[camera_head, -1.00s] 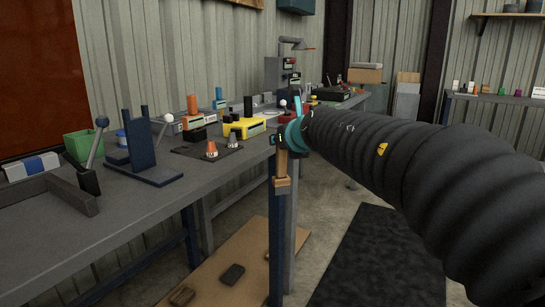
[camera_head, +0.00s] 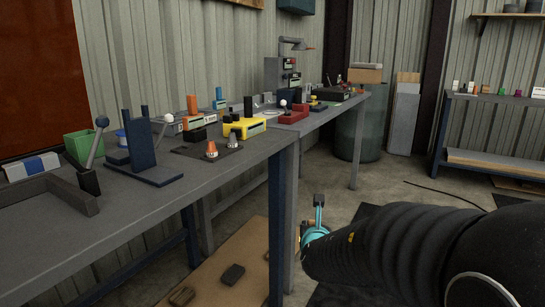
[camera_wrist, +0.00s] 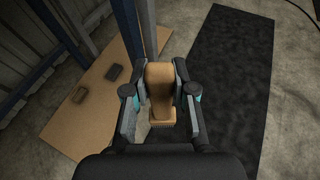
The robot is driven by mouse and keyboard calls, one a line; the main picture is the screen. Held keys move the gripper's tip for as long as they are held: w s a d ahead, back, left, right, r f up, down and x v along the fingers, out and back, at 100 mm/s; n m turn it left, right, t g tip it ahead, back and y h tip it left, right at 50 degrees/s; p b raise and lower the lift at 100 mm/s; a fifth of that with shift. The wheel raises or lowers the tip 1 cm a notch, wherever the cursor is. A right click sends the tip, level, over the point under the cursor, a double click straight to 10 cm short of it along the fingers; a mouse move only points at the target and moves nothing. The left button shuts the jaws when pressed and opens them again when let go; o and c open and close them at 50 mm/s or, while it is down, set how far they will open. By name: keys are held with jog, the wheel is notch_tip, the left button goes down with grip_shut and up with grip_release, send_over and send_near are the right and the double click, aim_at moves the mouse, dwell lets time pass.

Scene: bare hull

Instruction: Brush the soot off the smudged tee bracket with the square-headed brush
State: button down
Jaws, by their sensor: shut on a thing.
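My gripper (camera_wrist: 158,88) is shut on the tan wooden brush (camera_wrist: 160,78), which has a squarish block and pale bristles at its near end in the wrist view. In the head view my gripper (camera_head: 314,226) is low, below bench-top height, just right of the bench's front leg, and the brush is mostly hidden. Two small dark blocks lie apart on a tan board on the floor: a dark grey one (camera_head: 232,274) and a browner one (camera_head: 182,297). Both are left of the brush in the wrist view. I cannot tell whether either is the tee bracket.
The tan floor board (camera_wrist: 82,122) lies under the grey bench (camera_head: 230,170), whose blue and grey legs stand beside my gripper. Many small items crowd the bench top. A black mat (camera_wrist: 222,85) lies on the floor to the right. A barrel (camera_head: 358,130) stands farther back.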

jog(key=s+d+f+m+h, duration=0.1)
jog(key=d+f, duration=0.1)
jog(key=f, duration=0.5)
jog(key=d+f+m+h, duration=0.1)
jog(key=d+f+h, duration=0.1)
jog(key=f, duration=0.6)
jog(key=shift+s+d+m+g, duration=0.3)
jog(key=shift+s+d+m, duration=0.1)
jog(key=shift+d, duration=0.25)
jog(key=shift+f, duration=0.15)
